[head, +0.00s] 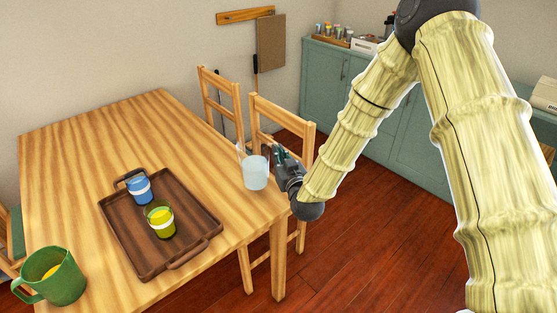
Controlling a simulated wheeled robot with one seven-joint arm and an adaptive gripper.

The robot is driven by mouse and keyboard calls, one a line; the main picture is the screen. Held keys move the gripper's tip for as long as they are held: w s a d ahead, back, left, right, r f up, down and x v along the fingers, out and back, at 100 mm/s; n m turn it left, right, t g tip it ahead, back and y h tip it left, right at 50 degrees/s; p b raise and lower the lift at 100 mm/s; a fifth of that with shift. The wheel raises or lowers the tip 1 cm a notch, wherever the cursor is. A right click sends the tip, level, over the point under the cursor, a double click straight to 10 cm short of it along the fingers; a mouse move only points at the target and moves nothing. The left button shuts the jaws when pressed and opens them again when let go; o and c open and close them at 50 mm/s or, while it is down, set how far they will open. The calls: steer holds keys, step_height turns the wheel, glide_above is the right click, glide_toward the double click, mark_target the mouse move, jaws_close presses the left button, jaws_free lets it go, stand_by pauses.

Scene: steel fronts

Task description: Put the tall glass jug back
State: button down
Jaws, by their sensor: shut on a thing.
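The tall glass jug (255,173) is a clear, pale, bluish vessel at the right corner of the wooden table. It looks upright, with a thin pale part sticking up at its upper left. My gripper (274,161) comes in from the right, low beside the jug, and is shut on it. The fingers are partly hidden, and I cannot tell whether the jug's base touches the tabletop.
A brown tray (126,230) on the table (75,150) bears a blue cup (139,190) and a yellow-green cup (160,222). A green mug (60,280) stands front left. Wooden chairs (262,118) stand behind. A green cabinet (330,85) with small jars is at the back.

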steer(key=shift+w+f+p, duration=0.2)
steer(key=shift+w+f, duration=0.2)
steer(key=shift+f, duration=0.5)
steer(key=shift+w+f+p, duration=0.2)
steer(key=shift+w+f, duration=0.2)
steer(key=shift+f, duration=0.45)
steer(key=shift+f, duration=0.15)
steer(key=c, duration=1.6)
jaws_free()
steer(key=shift+c, duration=0.2)
steer(key=b+v, duration=0.2)
steer(key=v, duration=1)
